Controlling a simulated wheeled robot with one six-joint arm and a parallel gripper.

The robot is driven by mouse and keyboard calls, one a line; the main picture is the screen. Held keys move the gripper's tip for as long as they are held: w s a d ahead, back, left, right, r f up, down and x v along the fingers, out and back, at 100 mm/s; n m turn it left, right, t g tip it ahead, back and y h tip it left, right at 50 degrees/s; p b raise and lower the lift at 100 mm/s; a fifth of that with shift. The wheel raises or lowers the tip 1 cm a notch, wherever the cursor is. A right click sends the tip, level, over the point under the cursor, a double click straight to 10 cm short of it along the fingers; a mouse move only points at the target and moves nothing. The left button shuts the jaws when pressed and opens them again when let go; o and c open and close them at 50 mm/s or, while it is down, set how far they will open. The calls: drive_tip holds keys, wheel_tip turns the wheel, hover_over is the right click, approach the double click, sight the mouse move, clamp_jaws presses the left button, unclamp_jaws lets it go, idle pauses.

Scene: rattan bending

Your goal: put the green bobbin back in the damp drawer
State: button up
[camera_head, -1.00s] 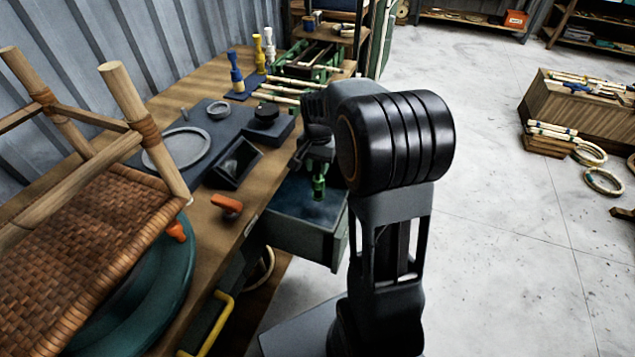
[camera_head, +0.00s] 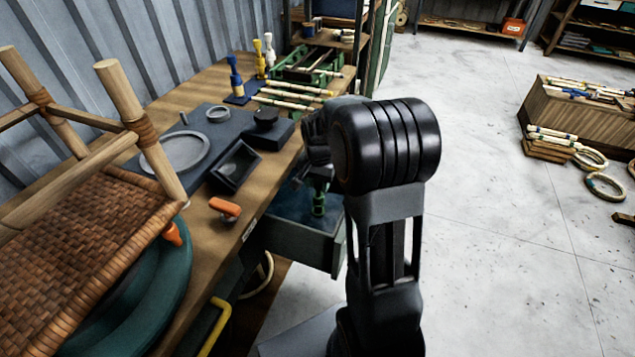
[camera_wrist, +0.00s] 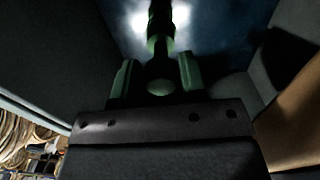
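The green bobbin (camera_head: 319,203) is upright inside the open damp drawer (camera_head: 318,243), over its dark blue floor. Whether its foot touches the floor cannot be told. My gripper (camera_head: 318,173) is above the drawer, pointing down at the bobbin's top, partly hidden by my arm. In the wrist view, the bobbin (camera_wrist: 160,38) lies between the two fingers of my gripper (camera_wrist: 160,75), its rounded knob nearest the camera. A narrow gap shows between the knob and each finger, so the fingers look open around it.
The workbench (camera_head: 190,95) runs along the left of the drawer, with a dark tray (camera_head: 236,167) and an orange-handled tool (camera_head: 225,209) near its edge. Blue and yellow bobbins (camera_head: 235,75) stand farther back. A woven chair (camera_head: 90,230) fills the left.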

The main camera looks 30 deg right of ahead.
drive_tip(key=shift+o, duration=1.3)
drive_tip(key=shift+r, duration=0.1)
wheel_tip(320, 180, up, 11)
drive_tip(key=p, duration=0.3)
drive_tip(key=s+a+n+t, duration=0.1)
drive_tip(key=s+a+n, duration=0.3)
drive_tip(key=s, duration=0.3)
drive_tip(key=s+a+n+t, duration=0.2)
drive_tip(key=s+a+n, duration=0.3)
drive_tip(key=s, duration=0.3)
drive_tip(key=shift+s+n, duration=0.3)
